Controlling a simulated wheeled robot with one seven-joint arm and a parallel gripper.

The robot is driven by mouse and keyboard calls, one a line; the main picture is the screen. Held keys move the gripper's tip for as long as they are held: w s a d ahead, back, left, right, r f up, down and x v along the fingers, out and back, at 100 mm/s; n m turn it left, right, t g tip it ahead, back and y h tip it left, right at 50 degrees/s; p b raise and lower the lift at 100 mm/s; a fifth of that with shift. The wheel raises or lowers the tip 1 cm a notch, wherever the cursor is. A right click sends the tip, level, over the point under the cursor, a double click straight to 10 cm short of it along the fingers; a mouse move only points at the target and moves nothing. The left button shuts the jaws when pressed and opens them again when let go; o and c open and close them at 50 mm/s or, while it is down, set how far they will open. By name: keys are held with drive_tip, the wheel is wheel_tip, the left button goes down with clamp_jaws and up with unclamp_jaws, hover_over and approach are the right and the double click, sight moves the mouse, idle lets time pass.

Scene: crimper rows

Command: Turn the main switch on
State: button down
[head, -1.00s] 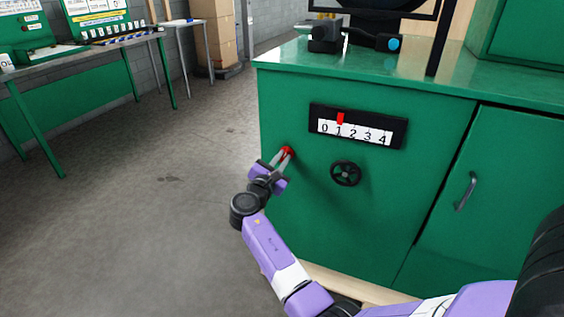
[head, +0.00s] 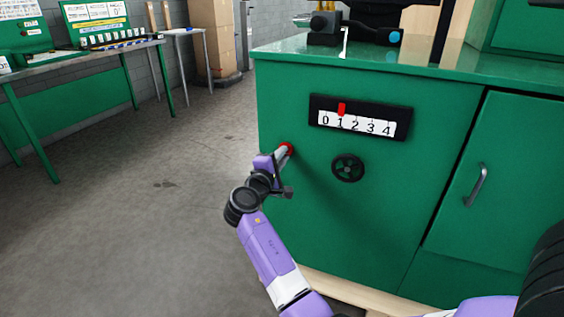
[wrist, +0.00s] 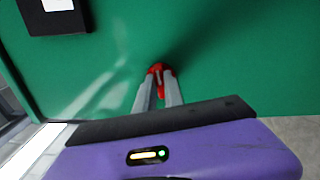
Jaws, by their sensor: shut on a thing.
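The main switch, a red knob (head: 288,148), is on the front of the green cabinet (head: 310,200), near its left edge. My gripper (head: 284,153) reaches it from the lower left. In the wrist view the red knob (wrist: 160,71) sits between the two grey fingertips of my gripper (wrist: 159,85), which are shut on it. The fingers hide part of the knob, and I cannot read any marking around it.
A black scale (head: 358,118) marked 0 to 4 has a red pointer near 1. A black handwheel (head: 348,168) is to the right of the knob. A door handle (head: 477,186) is further right. Open floor (head: 130,230) lies to the left.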

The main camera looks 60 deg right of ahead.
drive_tip(key=shift+f+m+b, duration=0.2)
drive_tip(key=shift+m+b, duration=0.6)
drive_tip(key=shift+m, duration=0.4)
drive_tip(key=c, duration=1.4)
unclamp_jaws()
drive_tip(key=shift+r, duration=0.1)
drive_tip(key=shift+c, duration=0.2)
drive_tip(key=a+p, duration=0.1)
drive_tip(key=a, duration=0.7)
drive_tip(key=shift+s, duration=0.35)
